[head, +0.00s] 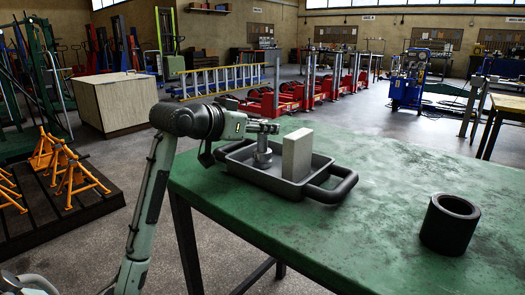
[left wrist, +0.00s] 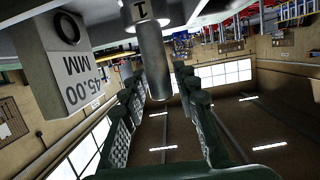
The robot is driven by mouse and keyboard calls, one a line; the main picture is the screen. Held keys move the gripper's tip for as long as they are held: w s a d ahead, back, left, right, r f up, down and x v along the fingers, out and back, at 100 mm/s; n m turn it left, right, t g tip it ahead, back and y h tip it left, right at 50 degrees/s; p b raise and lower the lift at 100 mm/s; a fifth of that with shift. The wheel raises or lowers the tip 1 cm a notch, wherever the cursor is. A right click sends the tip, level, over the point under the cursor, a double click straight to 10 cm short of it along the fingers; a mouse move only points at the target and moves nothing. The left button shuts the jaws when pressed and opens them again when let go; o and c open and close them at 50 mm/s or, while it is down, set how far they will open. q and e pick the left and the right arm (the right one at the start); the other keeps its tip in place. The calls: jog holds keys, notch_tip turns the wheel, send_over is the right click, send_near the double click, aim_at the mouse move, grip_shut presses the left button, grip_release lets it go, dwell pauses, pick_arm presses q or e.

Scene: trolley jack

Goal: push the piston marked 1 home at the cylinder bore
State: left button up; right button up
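The piston (head: 262,157) is a grey metal disc with an upright stem, at the tray on the green table. In the left wrist view the piston (left wrist: 152,55) shows its stem and a mark like a 1 on the head, upside down. My left gripper (head: 264,127) is at the top of the stem. My right gripper is not in view.
The dark tray (head: 268,182) has raised handles. A grey block (head: 297,155) stands in it, close right of the piston; the block (left wrist: 83,75) reads 45.00 MM. The green tabletop (head: 385,180) is clear between tray and cylinder. Jacks and a crate stand beyond on the floor.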

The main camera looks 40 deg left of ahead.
pick_arm(q)
grip_shut()
jog(key=shift+r, duration=0.1)
